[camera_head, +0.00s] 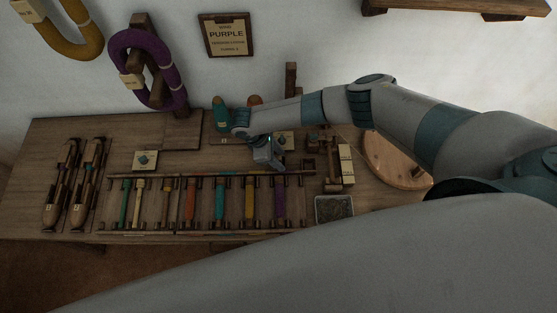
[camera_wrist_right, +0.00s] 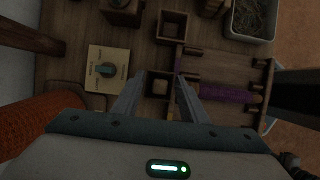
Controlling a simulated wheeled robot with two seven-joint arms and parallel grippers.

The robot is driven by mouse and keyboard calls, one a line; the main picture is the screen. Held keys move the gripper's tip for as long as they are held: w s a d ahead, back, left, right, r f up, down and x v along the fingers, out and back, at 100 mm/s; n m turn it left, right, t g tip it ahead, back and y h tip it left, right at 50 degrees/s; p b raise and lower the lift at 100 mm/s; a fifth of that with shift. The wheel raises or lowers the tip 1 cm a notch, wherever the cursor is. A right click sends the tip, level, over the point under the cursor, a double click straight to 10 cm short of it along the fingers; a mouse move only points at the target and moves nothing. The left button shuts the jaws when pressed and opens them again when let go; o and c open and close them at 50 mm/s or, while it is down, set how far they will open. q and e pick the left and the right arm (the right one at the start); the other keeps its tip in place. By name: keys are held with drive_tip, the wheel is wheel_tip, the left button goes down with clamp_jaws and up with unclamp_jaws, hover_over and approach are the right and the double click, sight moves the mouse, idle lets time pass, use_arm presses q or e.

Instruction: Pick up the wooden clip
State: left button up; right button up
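My right gripper (camera_head: 268,158) is over the table, near the right end of the row of coloured bobbins. In the right wrist view its two fingers (camera_wrist_right: 158,98) are apart, with no held object visible between them. Beyond the fingers is a small square wooden piece (camera_wrist_right: 160,83) with a recess. A similar open wooden box (camera_wrist_right: 172,25) is farther off, and a dark wooden block (camera_wrist_right: 122,10) is at the top edge. I cannot tell which wooden piece is the clip. My left gripper does not show.
A purple bobbin (camera_wrist_right: 225,93) lies to the right. Two shuttles (camera_head: 75,185) lie far left.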

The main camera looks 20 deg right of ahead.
sight(279, 159)
clamp_jaws()
drive_tip(key=shift+r+b, duration=0.3)
drive_tip(key=shift+r, duration=0.4)
drive_tip(key=r, duration=0.1)
drive_tip(key=r+b, duration=0.1)
drive_tip(key=r, duration=0.1)
drive_tip(key=shift+s, duration=0.35)
drive_tip(key=s+r+b, duration=0.1)
drive_tip(key=s+r, duration=0.2)
drive_tip(key=s, duration=0.2)
drive_tip(key=s+d+r+b, duration=0.1)
drive_tip(key=s+r, duration=0.2)
drive_tip(key=s, duration=0.2)
drive_tip(key=shift+s+d+r, duration=0.2)
drive_tip(key=shift+s+r, duration=0.1)
drive_tip(key=shift+s, duration=0.1)
